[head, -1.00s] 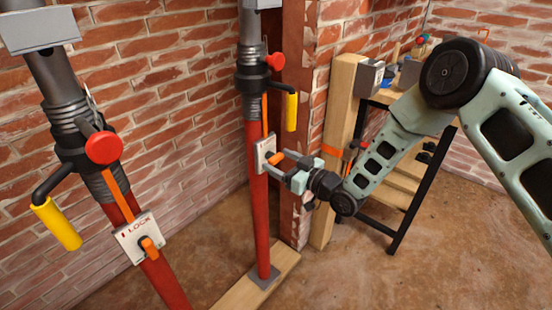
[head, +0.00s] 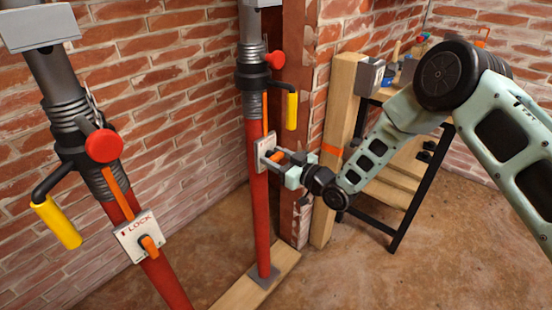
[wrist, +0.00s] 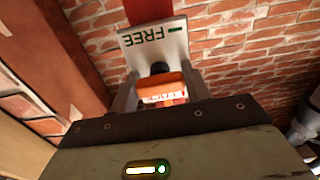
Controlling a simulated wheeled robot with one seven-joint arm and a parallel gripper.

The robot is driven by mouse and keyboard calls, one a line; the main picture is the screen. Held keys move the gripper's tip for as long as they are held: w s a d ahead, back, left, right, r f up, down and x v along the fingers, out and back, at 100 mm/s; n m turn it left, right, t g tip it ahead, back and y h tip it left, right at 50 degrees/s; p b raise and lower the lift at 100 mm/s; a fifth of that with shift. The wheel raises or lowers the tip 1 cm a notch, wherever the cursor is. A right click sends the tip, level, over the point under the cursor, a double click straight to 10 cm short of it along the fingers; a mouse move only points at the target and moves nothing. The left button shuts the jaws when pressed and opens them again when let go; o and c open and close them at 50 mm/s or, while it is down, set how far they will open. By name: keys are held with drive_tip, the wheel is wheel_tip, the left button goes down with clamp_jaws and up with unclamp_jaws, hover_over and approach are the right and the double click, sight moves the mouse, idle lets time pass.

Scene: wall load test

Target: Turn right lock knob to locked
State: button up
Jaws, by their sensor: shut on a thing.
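The right lock knob (head: 278,155) is a small orange lever on a white plate (head: 261,152) on the right red post. My gripper (head: 272,157) reaches it from the right, with its fingers close to the plate. In the wrist view the orange knob (wrist: 170,84) sits between the two grey fingers, and my gripper (wrist: 162,92) is shut on it. The plate (wrist: 168,42) shows green FREE, inverted in this view. Red lettering below the knob is partly hidden by the gripper body. The knob's exact turn is hard to tell.
A left post carries its own LOCK plate (head: 139,236) with an orange knob (head: 149,246). Yellow-handled cranks (head: 291,112) and red knobs (head: 276,61) sit above the plates. A timber post (head: 343,150) and a bench (head: 405,185) stand behind my arm.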

drive_tip(key=shift+f, duration=0.1)
drive_tip(key=shift+o, duration=0.2)
drive_tip(key=n+b, duration=0.4)
drive_tip(key=shift+f, duration=0.15)
drive_tip(key=n+b, duration=0.5)
drive_tip(key=shift+b, duration=0.4)
drive_tip(key=n+b, duration=0.5)
drive_tip(key=b, duration=0.1)
drive_tip(key=shift+f+n, duration=0.1)
drive_tip(key=shift+n, duration=0.3)
drive_tip(key=n+b, duration=0.2)
drive_tip(key=b, duration=0.1)
drive_tip(key=shift+r+n, duration=0.2)
drive_tip(key=shift+n, duration=0.2)
drive_tip(key=shift+b, duration=0.35)
drive_tip(key=o, duration=1)
drive_tip(key=shift+r, duration=0.1)
drive_tip(key=shift+c, duration=0.2)
drive_tip(key=shift+s+d, duration=0.1)
drive_tip(key=shift+d, duration=0.05)
